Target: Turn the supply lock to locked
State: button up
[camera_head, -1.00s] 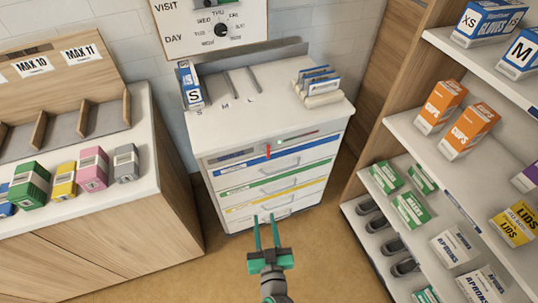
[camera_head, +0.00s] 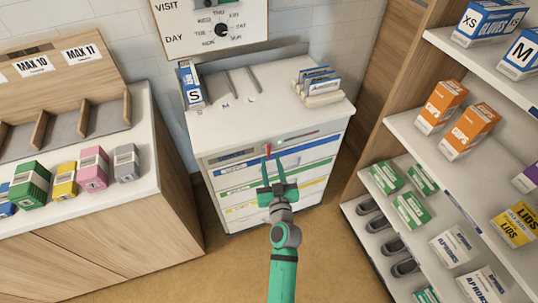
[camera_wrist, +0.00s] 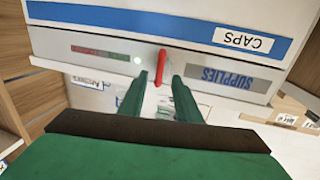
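The supply lock's red handle (camera_head: 268,151) stands upright on the top front panel of the white drawer cabinet (camera_head: 225,131). In the wrist view, which shows the cabinet upside down, the handle (camera_wrist: 160,67) sits between a red and green strip (camera_wrist: 100,53) and a grey SUPPLIES label (camera_wrist: 229,77). A small pale light (camera_wrist: 138,59) shows beside it. My gripper (camera_head: 276,158) is open in front of the panel. In the wrist view its green fingertips (camera_wrist: 158,80) lie either side of the handle, with visible gaps. Their depth relative to the handle is hard to tell.
Drawers with blue, green and yellow stripes lie below the panel. A counter (camera_head: 150,180) with coloured boxes stands left. A shelf unit (camera_head: 400,150) with supply boxes stands right. The floor (camera_head: 190,270) in front of the cabinet is clear apart from my arm.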

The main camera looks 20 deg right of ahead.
aim_at(269, 152)
jog(key=shift+w+d, duration=0.15)
jog(key=shift+w, duration=0.9)
jog(key=shift+w+d, duration=0.15)
jog(key=shift+w, duration=0.85)
grip_shut()
jog(key=shift+d+m, duration=0.1)
jog(key=shift+m, duration=0.3)
jog(key=shift+d+f+m+g+y, duration=0.15)
jog(key=shift+m+g+y, duration=0.3)
jog(key=shift+m, duration=2.05)
jog(key=shift+d+r+m+g+y, duration=0.15)
jog(key=shift+m+y, duration=0.55)
jog(key=shift+m, duration=1.8)
jog(key=shift+d+f+m+g+y, duration=0.15)
jog(key=shift+m+g+y, duration=0.35)
jog(key=shift+m, duration=2)
